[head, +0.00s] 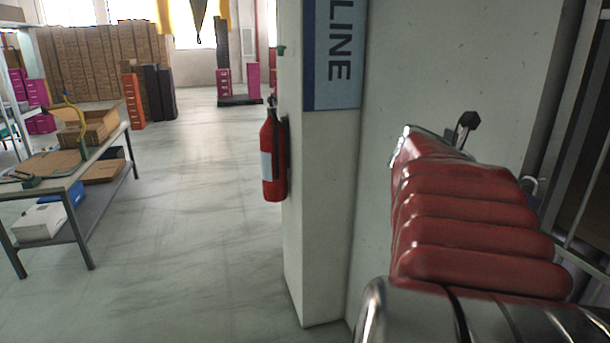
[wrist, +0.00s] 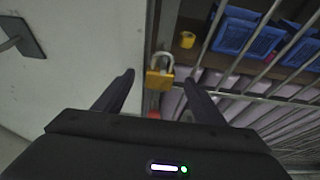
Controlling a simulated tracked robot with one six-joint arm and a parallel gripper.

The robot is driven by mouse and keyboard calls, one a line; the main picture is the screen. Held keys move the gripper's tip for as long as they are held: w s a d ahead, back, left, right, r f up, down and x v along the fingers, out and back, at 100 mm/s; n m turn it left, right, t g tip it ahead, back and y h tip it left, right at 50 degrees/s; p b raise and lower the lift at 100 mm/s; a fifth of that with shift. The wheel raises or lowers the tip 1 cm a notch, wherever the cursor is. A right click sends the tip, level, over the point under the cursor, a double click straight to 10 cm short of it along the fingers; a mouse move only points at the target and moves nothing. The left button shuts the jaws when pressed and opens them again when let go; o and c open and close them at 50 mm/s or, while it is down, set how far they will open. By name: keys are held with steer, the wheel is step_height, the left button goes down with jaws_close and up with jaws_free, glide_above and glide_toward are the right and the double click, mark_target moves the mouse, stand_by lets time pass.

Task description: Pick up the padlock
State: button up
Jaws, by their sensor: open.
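The padlock (wrist: 160,79) has a yellow body and a silver shackle. In the wrist view it hangs at the edge between a pale wall and a barred cage front. My gripper (wrist: 159,82) is open, with one dark finger on each side of the padlock in the picture. The padlock shows in the gap between the fingertips. I cannot tell how far beyond them it is, and no contact shows. In the head view my red arm covers much of the right side, and I cannot make out the gripper or the padlock's yellow body there.
The pale wall (wrist: 90,50) is close on the left. A fire extinguisher (head: 272,155) hangs on the pillar. Open floor (head: 180,210) lies left.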

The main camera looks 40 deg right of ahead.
steer(key=x, duration=0.3)
steer(key=shift+s+d+f, duration=0.1)
steer(key=shift+d+f, duration=0.05)
steer(key=shift+c, duration=0.6)
steer(key=c, duration=1.2)
steer(key=shift+o, duration=0.2)
steer(key=shift+r, duration=0.8)
steer(key=w+a, duration=0.3)
steer(key=a, duration=0.5)
steer(key=w+a, duration=0.4)
steer(key=a, duration=0.4)
steer(key=shift+a, duration=0.25)
steer(key=shift+w, duration=0.1)
